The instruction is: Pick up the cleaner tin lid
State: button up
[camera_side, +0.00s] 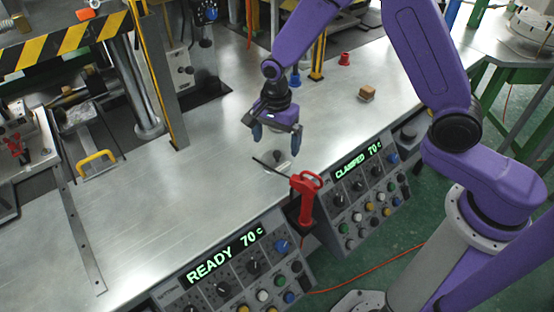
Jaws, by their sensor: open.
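My gripper (276,137) is open and points down over the metal table, its two dark blue fingertips apart with nothing seen between them. Just below it, a small grey round piece (278,158) sits on the table; it looks like the cleaner tin lid, but it is too small to tell for sure. A thin dark rod (268,166) lies or leans beside it, toward the front left. The gripper appears above the round piece; I cannot tell whether they touch.
A red handled tool (305,195) stands at the table's front edge, between two control panels (245,265) (365,190). A wooden block (366,93) and a red cup (344,59) stand farther back. Striped press framing (65,45) rises at the left.

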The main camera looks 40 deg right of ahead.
aim_at(277, 152)
notch_tip(277, 152, down, 5)
jog(key=shift+s+r, duration=0.1)
jog(key=shift+s, duration=0.05)
jog(key=c, duration=0.8)
